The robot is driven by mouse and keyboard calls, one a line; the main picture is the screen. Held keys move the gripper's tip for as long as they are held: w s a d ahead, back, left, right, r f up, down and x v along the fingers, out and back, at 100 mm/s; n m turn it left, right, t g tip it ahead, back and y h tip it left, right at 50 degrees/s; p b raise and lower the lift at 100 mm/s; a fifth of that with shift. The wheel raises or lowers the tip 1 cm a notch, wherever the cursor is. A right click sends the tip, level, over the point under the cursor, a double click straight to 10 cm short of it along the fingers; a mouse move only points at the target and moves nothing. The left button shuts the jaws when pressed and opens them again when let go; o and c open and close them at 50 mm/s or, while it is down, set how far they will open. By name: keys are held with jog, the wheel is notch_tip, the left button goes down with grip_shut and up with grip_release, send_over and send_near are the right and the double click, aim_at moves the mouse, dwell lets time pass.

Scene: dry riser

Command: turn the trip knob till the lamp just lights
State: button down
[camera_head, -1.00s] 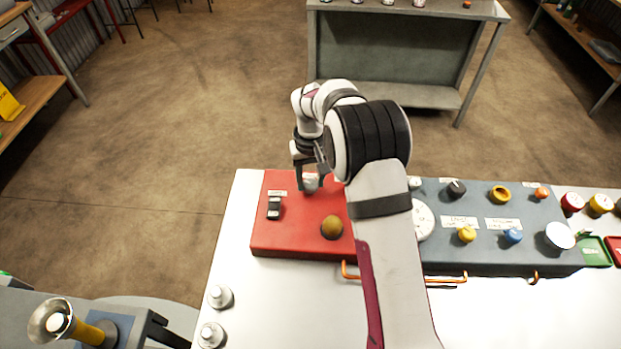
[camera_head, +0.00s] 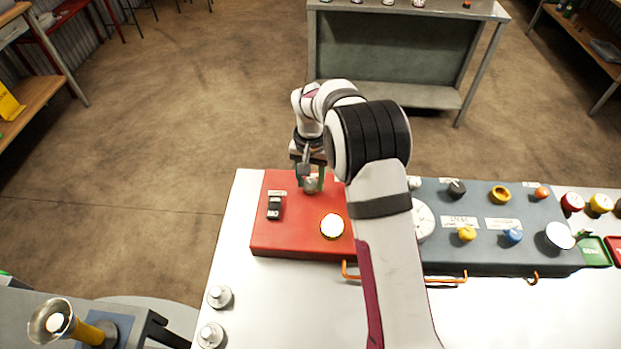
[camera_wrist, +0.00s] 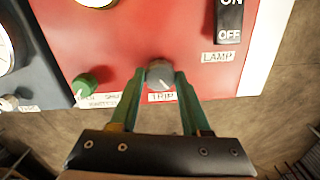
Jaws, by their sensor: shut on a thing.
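The trip knob (camera_wrist: 160,75) is a small grey knob on the red panel, above a label reading TRIP in the wrist view. My gripper (camera_wrist: 159,80) is shut on it, with one green finger on each side. In the head view my gripper (camera_head: 312,184) reaches down to the knob at the panel's far edge. The lamp (camera_head: 332,226) on the red panel (camera_head: 285,240) glows bright white-yellow. It shows partly at the top edge of the wrist view (camera_wrist: 95,2).
A black ON/OFF switch (camera_wrist: 229,18) labelled LAMP sits beside the knob. A green knob (camera_wrist: 85,84) is on the other side. A grey panel (camera_head: 450,255) with several knobs stands to the right. Two metal pegs stand on the white table (camera_head: 260,300) at front left.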

aim_at(311, 183)
jog(key=shift+c, duration=1.8)
grip_release()
notch_tip(311, 183, up, 16)
jog(key=shift+f, duration=0.1)
jog(key=s+d+r+m, duration=0.1)
jog(key=s+d+r, duration=0.2)
jog(key=s, duration=0.3)
jog(key=s+d+r, duration=0.2)
jog(key=s+d, duration=0.1)
jog(key=s, duration=0.2)
jog(key=s+d+f+m+y, duration=0.1)
jog(key=s+d+f, duration=0.1)
jog(key=s, duration=0.9)
jog(key=s+d+f+m, duration=0.1)
jog(key=s+d+f, duration=0.1)
jog(key=s, duration=1)
jog(key=shift+f+m+y, duration=0.3)
jog(key=shift+f+y, duration=0.1)
jog(key=shift+f, duration=0.35)
